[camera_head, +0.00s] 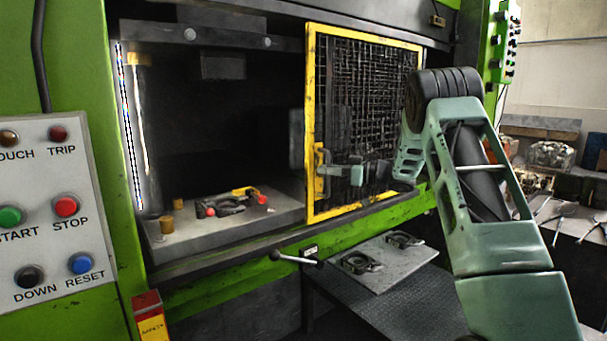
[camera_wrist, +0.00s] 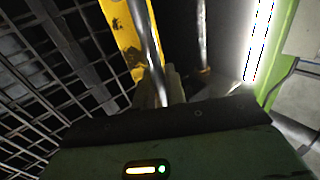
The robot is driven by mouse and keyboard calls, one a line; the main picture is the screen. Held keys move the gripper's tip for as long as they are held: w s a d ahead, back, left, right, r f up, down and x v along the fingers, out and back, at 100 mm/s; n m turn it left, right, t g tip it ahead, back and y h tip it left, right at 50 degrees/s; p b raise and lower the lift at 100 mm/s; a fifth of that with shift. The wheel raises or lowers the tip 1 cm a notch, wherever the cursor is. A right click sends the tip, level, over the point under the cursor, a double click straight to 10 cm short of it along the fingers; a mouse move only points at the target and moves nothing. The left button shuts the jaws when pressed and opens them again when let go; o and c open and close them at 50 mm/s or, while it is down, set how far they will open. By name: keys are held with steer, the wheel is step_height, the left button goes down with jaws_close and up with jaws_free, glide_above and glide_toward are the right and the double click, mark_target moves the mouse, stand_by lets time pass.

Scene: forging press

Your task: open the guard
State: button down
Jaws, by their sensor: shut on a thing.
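The guard (camera_head: 365,110) is a black mesh panel in a yellow frame on the front of the green press. It covers the right part of the press opening, and the left part is uncovered. Its handle (camera_head: 321,172) is on the left upright of the frame. My gripper (camera_head: 328,174) is at that handle and shut on it. In the wrist view the mesh (camera_wrist: 50,60) is at left, and the handle bar (camera_wrist: 148,45) runs down beside the yellow upright to my fingers (camera_wrist: 160,88). The fingertips are partly hidden by the gripper body.
In the opening, a dark part with red and yellow pieces (camera_head: 235,202) lies on the press bed (camera_head: 180,240). A lever (camera_head: 296,259) sticks out below. A plate with dark parts (camera_head: 375,262) lies below the guard. A button panel (camera_head: 45,210) is at left, and a cluttered bench (camera_head: 570,225) at right.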

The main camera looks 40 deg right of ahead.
steer(key=shift+d, duration=2.7)
steer(key=shift+r, duration=0.1)
steer(key=c, duration=1.6)
jaws_free()
steer(key=shift+o, duration=0.2)
steer(key=b+v, duration=0.6)
steer(key=v, duration=1.1)
steer(key=shift+s+d, duration=0.2)
